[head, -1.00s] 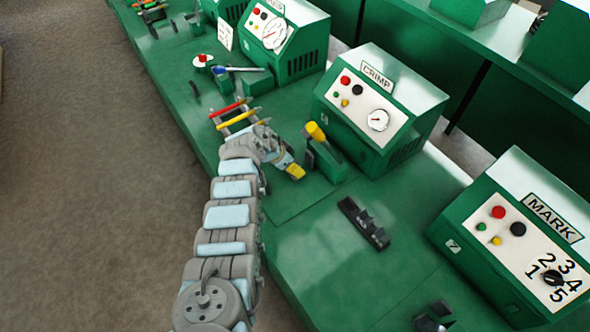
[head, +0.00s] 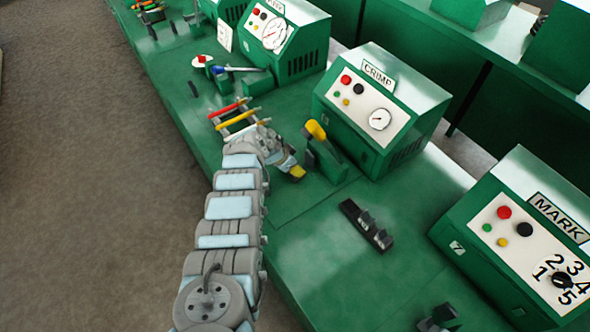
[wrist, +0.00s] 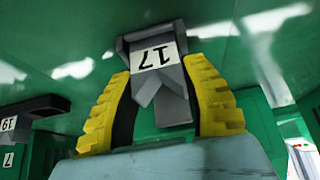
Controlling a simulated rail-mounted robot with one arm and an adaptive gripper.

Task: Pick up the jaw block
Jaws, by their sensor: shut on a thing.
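The jaw block (wrist: 170,88) is a grey block with a white label reading 17, upside down in the wrist view. My gripper (wrist: 157,76) has its two yellow ribbed fingers on either side of it and is shut on it. Behind the block is a green surface. In the head view my gripper (head: 296,172) is low over the green bench, left of the crimp machine's lever. The block is not discernible there.
The CRIMP machine (head: 378,105) and its yellow-handled lever (head: 317,131) stand close to the right. A dark rack (head: 352,212) with small blocks lies nearer on the bench. Red, yellow and white rods (head: 240,118) lie behind my wrist. The MARK machine (head: 520,230) is at right.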

